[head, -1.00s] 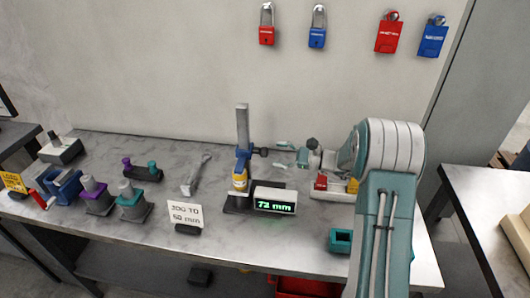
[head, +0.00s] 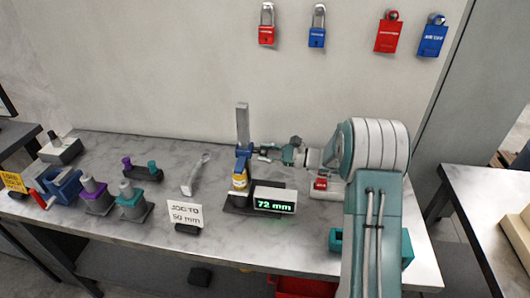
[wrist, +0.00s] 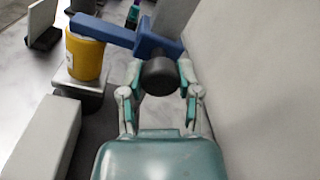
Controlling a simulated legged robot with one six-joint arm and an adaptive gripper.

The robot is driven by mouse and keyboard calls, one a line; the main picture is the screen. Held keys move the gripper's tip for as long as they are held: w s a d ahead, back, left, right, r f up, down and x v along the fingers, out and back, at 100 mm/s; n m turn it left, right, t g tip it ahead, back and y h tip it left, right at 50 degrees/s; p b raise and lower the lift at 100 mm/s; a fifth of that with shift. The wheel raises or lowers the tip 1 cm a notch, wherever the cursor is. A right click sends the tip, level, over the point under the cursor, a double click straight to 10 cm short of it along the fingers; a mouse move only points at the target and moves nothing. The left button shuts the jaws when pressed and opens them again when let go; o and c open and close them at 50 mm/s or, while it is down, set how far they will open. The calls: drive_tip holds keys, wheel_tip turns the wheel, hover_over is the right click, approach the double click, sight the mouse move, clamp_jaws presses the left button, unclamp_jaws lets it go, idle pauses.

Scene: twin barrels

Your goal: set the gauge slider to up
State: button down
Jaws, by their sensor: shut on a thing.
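The height gauge has a grey upright column (head: 242,126) with a blue slider (head: 243,158) low on it, above a yellow cylinder (head: 239,182). Its display (head: 274,199) reads 72 mm. In the wrist view the blue slider arm (wrist: 110,34) reaches over the yellow cylinder (wrist: 85,57) and carries a dark round knob (wrist: 158,76). My gripper (head: 272,154) comes in from the right at slider height. In the wrist view my gripper's (wrist: 160,82) fingers are shut on the knob, one on each side.
A sign (head: 186,213) reading "JOG TO 50 mm" stands in front of the gauge. A wrench-like tool (head: 195,175) and a purple-and-teal capped block (head: 143,170) lie to the left. The wall (wrist: 260,70) is close on the right in the wrist view.

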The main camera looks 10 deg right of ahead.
wheel_tip(320, 180, up, 11)
drive_tip(key=shift+f, duration=0.2)
drive_tip(key=shift+w, duration=0.1)
drive_tip(key=shift+c, duration=1.5)
unclamp_jaws()
drive_tip(key=shift+a, duration=0.1)
drive_tip(key=shift+f, duration=0.1)
drive_tip(key=shift+d, duration=0.25)
drive_tip(key=v, duration=1.1)
drive_tip(key=shift+s+d, duration=0.2)
drive_tip(key=shift+d, duration=0.05)
